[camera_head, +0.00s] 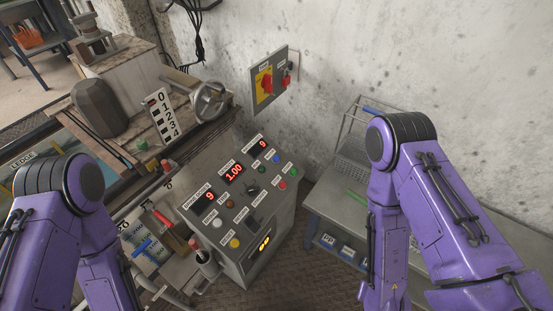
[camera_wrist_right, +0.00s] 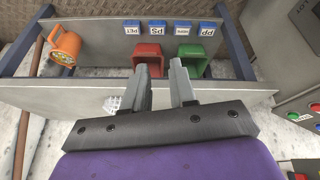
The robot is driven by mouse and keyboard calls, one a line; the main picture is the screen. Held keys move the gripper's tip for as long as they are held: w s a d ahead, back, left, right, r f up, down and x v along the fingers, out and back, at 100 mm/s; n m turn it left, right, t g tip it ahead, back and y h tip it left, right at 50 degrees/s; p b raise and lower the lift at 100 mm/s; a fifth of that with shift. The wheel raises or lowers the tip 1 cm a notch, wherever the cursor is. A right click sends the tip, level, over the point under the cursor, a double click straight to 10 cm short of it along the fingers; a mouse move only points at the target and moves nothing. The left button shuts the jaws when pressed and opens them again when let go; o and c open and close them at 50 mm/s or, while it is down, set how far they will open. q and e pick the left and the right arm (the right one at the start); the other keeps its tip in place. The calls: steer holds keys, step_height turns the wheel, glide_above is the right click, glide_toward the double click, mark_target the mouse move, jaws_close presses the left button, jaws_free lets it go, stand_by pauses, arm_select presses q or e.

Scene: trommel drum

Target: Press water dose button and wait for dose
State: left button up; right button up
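The grey control console (camera_head: 262,222) stands in the middle of the head view with red number displays. Its buttons include blue (camera_head: 276,158), green (camera_head: 294,171), red (camera_head: 282,184), white (camera_head: 217,222) and yellow (camera_head: 234,243). The labels are too small to tell which button is the water dose. My right gripper (camera_wrist_right: 164,75) is open and empty, apart from the console, over a shelf. My left gripper is out of view; only its arm shows.
A grey shelf table (camera_head: 330,210) stands right of the console. Red (camera_wrist_right: 146,55) and green (camera_wrist_right: 191,58) bins and an orange object (camera_wrist_right: 66,44) show below my right gripper. A handwheel (camera_head: 209,101) and wall switch box (camera_head: 270,80) are behind the console.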

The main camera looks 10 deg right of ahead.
jaws_close()
stand_by(1.4)
